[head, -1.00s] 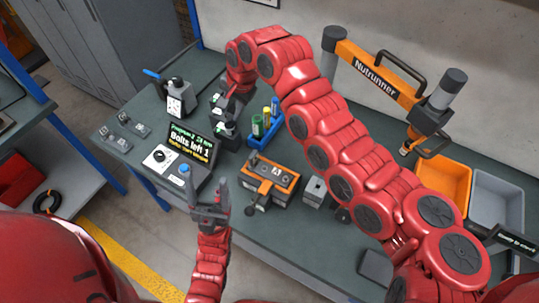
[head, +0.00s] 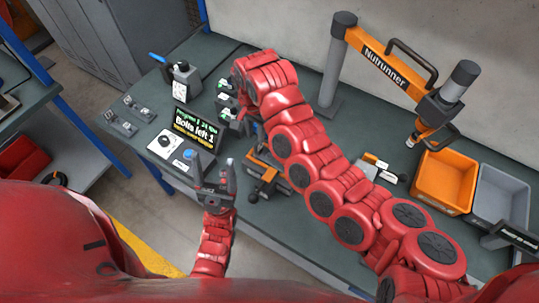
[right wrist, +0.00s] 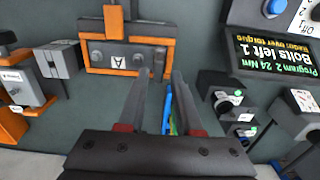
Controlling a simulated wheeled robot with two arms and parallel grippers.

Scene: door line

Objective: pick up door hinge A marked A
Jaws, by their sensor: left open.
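A dark grey block with a white plate marked A (right wrist: 118,61) sits in an orange-framed fixture (right wrist: 125,28) in the right wrist view. I take it for door hinge A. In the head view my right arm hides most of that fixture (head: 264,171). My right gripper (right wrist: 158,76) has its fingers apart, with the marked block beyond and a little left of the tips, not between them. In the head view the right gripper is mostly hidden behind its arm. My left gripper (head: 214,168) is open and empty, upright in front of the bench.
A screen (head: 194,130) reads "Bolts left 1". Two small metal pieces (head: 117,123) lie at the bench's left. Blue and green items (right wrist: 170,112) show between my right fingers.

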